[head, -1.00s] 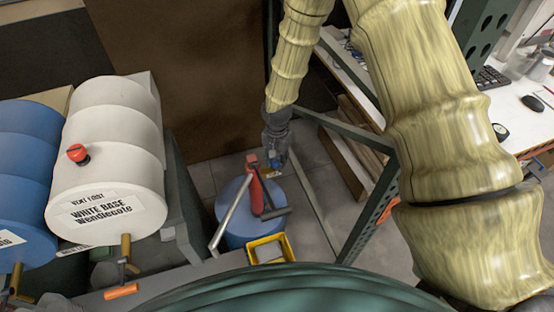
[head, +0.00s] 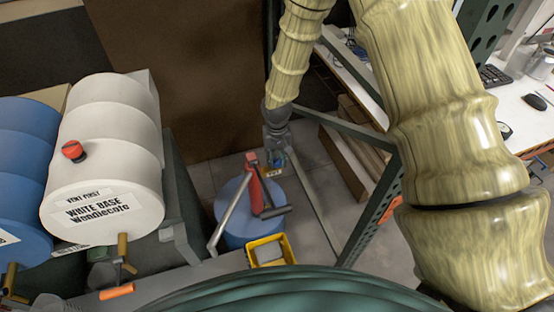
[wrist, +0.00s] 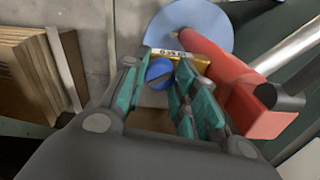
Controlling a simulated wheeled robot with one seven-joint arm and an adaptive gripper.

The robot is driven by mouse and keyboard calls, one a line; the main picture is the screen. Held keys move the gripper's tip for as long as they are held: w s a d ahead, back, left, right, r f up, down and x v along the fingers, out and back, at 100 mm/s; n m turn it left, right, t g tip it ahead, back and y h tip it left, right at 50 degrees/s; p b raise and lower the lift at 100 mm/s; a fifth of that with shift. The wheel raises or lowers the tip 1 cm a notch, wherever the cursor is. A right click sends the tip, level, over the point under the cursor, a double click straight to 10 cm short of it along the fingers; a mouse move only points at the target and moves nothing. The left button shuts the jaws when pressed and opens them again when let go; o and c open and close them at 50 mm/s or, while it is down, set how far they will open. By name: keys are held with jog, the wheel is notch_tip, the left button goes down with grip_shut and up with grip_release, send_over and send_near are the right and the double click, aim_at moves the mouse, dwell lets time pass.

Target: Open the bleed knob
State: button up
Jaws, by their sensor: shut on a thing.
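The bleed knob (wrist: 160,72), a round blue knob with a dark slot or bar across it, shows between my teal fingertips in the wrist view. A yellow tag (wrist: 185,60) with small print, too small to read, sits just beyond it. My gripper (wrist: 157,82) is shut on the knob. The red pump body (wrist: 245,90) stands right beside the fingers. In the head view, my gripper (head: 275,155) reaches down beside the red pump (head: 255,178), and the knob is mostly hidden by it.
The pump stands over a blue drum (head: 232,232), with grey and dark handle bars (head: 233,215) close by. A yellow bin (head: 280,241) is in front. A white drum (head: 112,150) lies on the left; rack posts and a desk (head: 515,100) are on the right.

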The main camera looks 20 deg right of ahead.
aim_at(277, 160)
jog(key=n, duration=0.5)
jog(key=shift+n+b, duration=0.3)
jog(key=n, duration=0.5)
jog(key=shift+w, duration=0.1)
jog(key=shift+r+n, duration=0.1)
jog(key=shift+n, duration=0.2)
jog(key=o, duration=1.1)
jog(key=shift+c, duration=0.2)
notch_tip(277, 160, up, 12)
dwell(0.3)
